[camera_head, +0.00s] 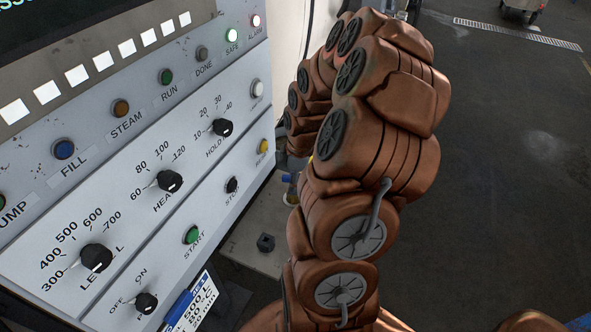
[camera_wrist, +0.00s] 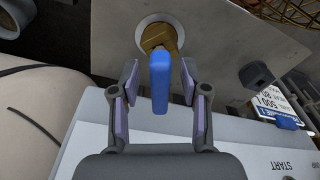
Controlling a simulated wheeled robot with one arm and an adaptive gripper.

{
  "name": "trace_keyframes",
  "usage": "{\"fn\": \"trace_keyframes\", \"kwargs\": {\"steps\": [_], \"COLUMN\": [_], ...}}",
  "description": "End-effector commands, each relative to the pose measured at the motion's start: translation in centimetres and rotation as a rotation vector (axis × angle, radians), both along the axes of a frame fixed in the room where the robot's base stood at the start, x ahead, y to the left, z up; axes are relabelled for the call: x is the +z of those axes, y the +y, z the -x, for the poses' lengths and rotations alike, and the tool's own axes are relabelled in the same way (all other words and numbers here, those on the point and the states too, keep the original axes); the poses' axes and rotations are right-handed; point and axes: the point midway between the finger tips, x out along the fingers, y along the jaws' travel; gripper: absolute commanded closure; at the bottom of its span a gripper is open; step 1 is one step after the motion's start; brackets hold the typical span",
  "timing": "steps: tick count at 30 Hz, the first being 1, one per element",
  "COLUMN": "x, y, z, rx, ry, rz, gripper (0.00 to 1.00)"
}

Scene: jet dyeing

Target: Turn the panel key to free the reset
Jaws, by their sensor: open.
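In the wrist view a blue key handle (camera_wrist: 160,88) stands upright in the picture, in front of a round brass-coloured lock part (camera_wrist: 160,38) with a pale ring. My gripper (camera_wrist: 160,80) is open, with one finger on each side of the blue handle and a visible gap on both sides. In the head view a small blue and brass piece (camera_head: 287,179), which looks like the same key, shows at the left edge of my arm. My arm hides the gripper there.
The control panel (camera_head: 150,215) has several knobs, lamps and buttons, including a green START button (camera_head: 191,235) and a yellow button (camera_head: 262,146). A dark square-looking knob (camera_head: 265,243) sits below it, near a hanging label card (camera_head: 196,304). Open floor (camera_head: 500,150) lies to the right.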

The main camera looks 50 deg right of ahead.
Motion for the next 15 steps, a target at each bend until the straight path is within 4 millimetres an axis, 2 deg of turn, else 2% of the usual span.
{"fn": "trace_keyframes", "kwargs": {"steps": [6, 15], "x": [-1.6, -1.9], "y": [0.1, 0.1], "z": [-0.1, -0.2], "rx": [-0.001, -0.001], "ry": [0.003, 0.0], "rz": [-0.002, 0.0], "gripper": [0.54, 0.54]}}
